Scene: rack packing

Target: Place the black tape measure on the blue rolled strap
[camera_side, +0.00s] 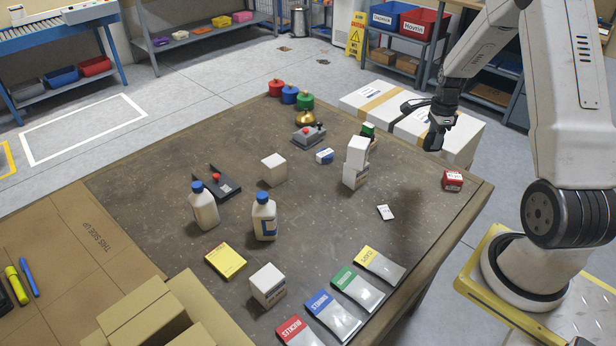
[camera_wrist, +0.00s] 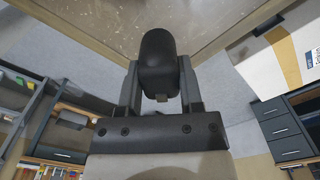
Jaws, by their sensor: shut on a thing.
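My gripper (camera_side: 431,128) is beyond the table's right back edge, in front of the white cartons in the side view. In the wrist view my gripper (camera_wrist: 159,95) is shut on a rounded black thing with a small metal tab, which looks like the black tape measure (camera_wrist: 158,60). In the side view the tape measure is hard to tell from the dark fingers. The blue rolled strap (camera_side: 289,95) is at the back of the table, between a red roll (camera_side: 276,88) and a green roll (camera_side: 305,101). Its top looks clear. My gripper is well apart from it.
A brass dome (camera_side: 305,118) and a grey device (camera_side: 309,135) stand near the rolls. White stacked boxes (camera_side: 356,160), a red box (camera_side: 452,180), two bottles (camera_side: 264,219) and coloured packets (camera_side: 331,316) share the table (camera_side: 330,230). Cartons (camera_side: 463,138) stand beyond its edge.

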